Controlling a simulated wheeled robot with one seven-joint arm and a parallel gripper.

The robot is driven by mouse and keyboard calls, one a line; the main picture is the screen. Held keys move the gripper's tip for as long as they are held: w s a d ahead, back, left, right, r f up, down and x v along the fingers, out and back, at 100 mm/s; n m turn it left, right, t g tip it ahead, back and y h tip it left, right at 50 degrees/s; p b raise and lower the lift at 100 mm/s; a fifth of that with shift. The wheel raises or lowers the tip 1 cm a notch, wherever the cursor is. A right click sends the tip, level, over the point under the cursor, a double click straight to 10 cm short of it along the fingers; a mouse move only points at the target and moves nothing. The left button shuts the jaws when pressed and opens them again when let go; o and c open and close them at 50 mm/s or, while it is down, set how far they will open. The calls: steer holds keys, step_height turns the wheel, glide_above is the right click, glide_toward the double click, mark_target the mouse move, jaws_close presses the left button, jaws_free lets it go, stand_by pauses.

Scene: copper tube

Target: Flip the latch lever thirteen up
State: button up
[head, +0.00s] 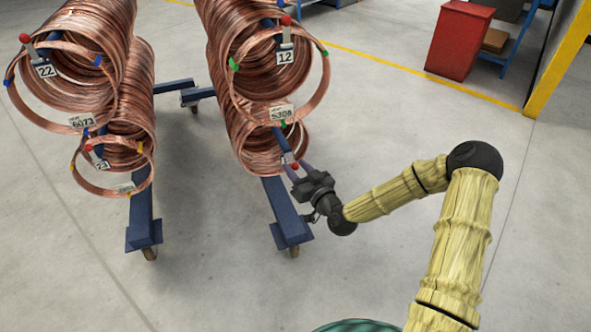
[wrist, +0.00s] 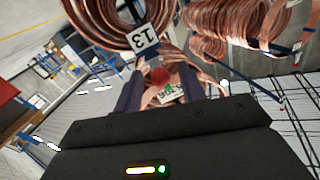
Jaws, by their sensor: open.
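Latch lever thirteen (head: 295,167) is at the end of the lower right coil arm, its red knob below and right of its number plate (head: 288,157). In the wrist view, the plate marked 13 (wrist: 143,40) appears upside down, with the red knob (wrist: 160,76) near it. My gripper (head: 298,174) is at the lever, coming from the lower right. In the wrist view its two purple fingers (wrist: 160,82) are apart, with the red knob between them in the picture. I cannot tell whether either finger touches it.
Copper coils (head: 262,145) hang on the blue rack's arms close behind the lever. Lever 12 (head: 286,30) is above, and levers 22 (head: 28,42) and 23 (head: 92,152) are left; their red knobs point up. A blue rack leg (head: 283,215) stands just left of my gripper. Floor on the right is free.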

steer(key=shift+w+a, duration=0.35)
steer(key=shift+w, duration=0.15)
jaws_close()
